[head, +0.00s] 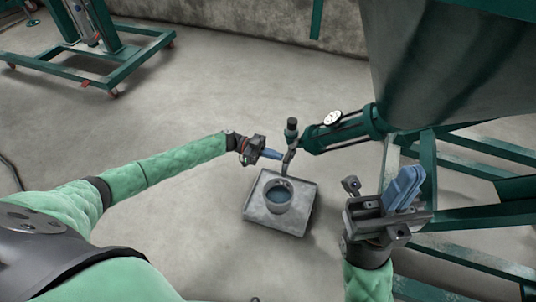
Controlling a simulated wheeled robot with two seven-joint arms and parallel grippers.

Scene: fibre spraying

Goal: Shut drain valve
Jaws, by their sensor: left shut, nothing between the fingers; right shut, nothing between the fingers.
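The drain valve (291,134) sits at the left end of a green pipe that comes from the large tank, with a dark knob on top and a spout below. A thin grey part slants down from it. My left gripper (276,155) is shut and empty, with its blue fingertips at the left side of the valve's lower part. I cannot tell whether they touch it. My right gripper (405,186) is shut and empty, with its blue fingers pointing up, to the right of and apart from the valve.
A round gauge (333,118) sits on the pipe. The grey tank (450,60) and its green frame (470,215) fill the right. A wheeled green frame (125,68) stands back left. Floor between is clear.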

